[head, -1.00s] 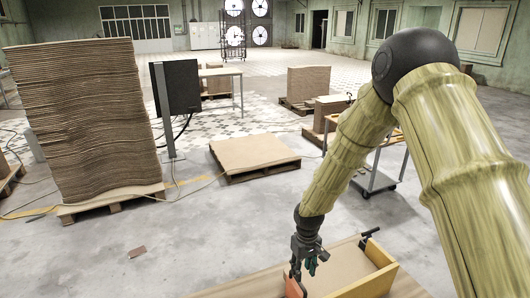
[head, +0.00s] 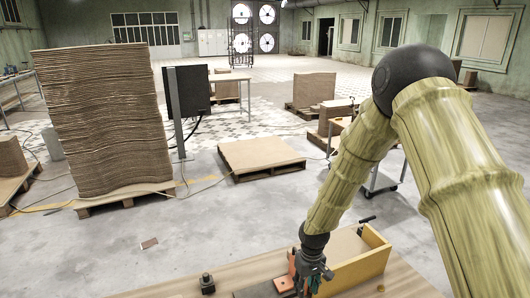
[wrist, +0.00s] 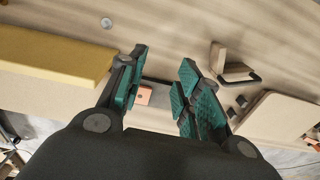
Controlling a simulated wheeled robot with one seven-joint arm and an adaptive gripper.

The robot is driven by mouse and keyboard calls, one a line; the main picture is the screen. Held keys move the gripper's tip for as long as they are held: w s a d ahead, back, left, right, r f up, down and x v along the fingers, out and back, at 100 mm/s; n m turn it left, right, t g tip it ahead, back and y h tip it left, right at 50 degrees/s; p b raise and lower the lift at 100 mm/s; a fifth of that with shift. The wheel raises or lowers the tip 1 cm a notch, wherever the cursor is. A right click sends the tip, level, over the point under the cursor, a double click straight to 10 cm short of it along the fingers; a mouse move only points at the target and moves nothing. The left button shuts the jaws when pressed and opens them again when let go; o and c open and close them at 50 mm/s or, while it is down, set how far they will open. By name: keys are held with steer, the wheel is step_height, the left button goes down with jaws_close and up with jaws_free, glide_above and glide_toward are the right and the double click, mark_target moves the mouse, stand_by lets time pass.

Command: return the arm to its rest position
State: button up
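My gripper (head: 314,280) hangs at the end of my arm, low over the wooden worktop (head: 400,280), beside a wooden box with a yellow side (head: 362,267). In the wrist view its two teal-padded fingers (wrist: 162,95) stand apart with a clear gap between them. A small orange piece (wrist: 143,95) shows in that gap, beyond the fingers; I see no contact. The arm is bent, reaching forward and down from the right. In the head view the gripper's fingertips are partly lost at the lower picture edge.
A small black fitting (head: 207,284) stands on the worktop to the left. In the wrist view a yellow panel (wrist: 55,55) lies left and a wooden piece with a black handle (wrist: 230,68) right. Stacked boards (head: 105,120) and a low pallet (head: 258,157) stand on the floor beyond.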

steer(key=s+d+f+m+b, duration=0.1)
steer(key=s+f, duration=0.4)
steer(key=s, duration=0.1)
steer(key=s+d+f+b, duration=0.1)
steer(key=s+f, duration=0.5)
steer(key=s, duration=0.1)
steer(key=s+d+f+m+y+b, duration=0.1)
steer(key=s+f, duration=0.5)
steer(key=shift+s+d+f+m, duration=0.15)
steer(key=shift+s+d+m, duration=0.15)
steer(key=shift+d, duration=0.1)
steer(key=s+d+f+m+b, duration=0.1)
steer(key=s+d+f, duration=0.1)
steer(key=s, duration=0.7)
steer(key=s+d+f+m+h+b, duration=0.1)
steer(key=s+d, duration=0.3)
steer(key=s, duration=0.5)
steer(key=shift+s+f, duration=0.4)
steer(key=shift+f, duration=0.25)
